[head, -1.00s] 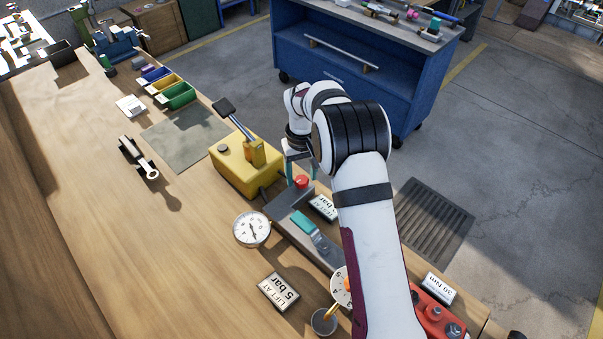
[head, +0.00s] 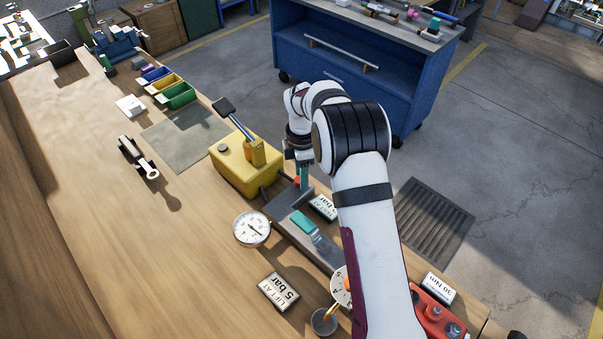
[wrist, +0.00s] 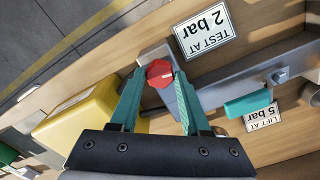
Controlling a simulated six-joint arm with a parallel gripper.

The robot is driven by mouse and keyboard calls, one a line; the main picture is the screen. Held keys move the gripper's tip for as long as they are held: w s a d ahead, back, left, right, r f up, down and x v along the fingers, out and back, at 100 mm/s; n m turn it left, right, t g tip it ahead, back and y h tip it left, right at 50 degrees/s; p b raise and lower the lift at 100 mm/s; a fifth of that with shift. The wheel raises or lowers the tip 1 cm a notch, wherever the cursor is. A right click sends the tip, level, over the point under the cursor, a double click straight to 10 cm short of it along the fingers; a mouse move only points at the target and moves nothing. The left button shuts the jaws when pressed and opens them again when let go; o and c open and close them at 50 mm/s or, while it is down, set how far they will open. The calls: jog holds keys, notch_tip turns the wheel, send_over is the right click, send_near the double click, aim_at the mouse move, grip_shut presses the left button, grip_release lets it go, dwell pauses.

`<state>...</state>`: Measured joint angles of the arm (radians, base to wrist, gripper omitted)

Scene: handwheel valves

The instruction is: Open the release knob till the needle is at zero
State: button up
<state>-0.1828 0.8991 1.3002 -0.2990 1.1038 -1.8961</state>
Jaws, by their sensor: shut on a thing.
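The red release knob (wrist: 160,73) sits between the two teal fingertips of my gripper (wrist: 160,80) in the wrist view, and the gripper is shut on it. In the head view only a sliver of the knob (head: 297,181) shows beside my gripper (head: 303,180). The knob is on the grey metal block beside the yellow pump (head: 243,170). The white dial gauge (head: 252,229) lies left of the block. Its dark needle points toward the lower right, but the scale is too small to read surely.
A teal-handled lever (head: 304,222) lies along the grey block. Cards reading "TEST AT 2 bar" (wrist: 206,33) and "LIFT AT 5 bar" (head: 279,292) lie nearby. A red device (head: 430,318) is at the front right. The bench left of the gauge is clear.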

jog(key=o, duration=1.1)
jog(key=shift+n, duration=0.4)
jog(key=shift+c, duration=0.2)
jog(key=shift+r, duration=3)
jog(key=shift+r, duration=0.1)
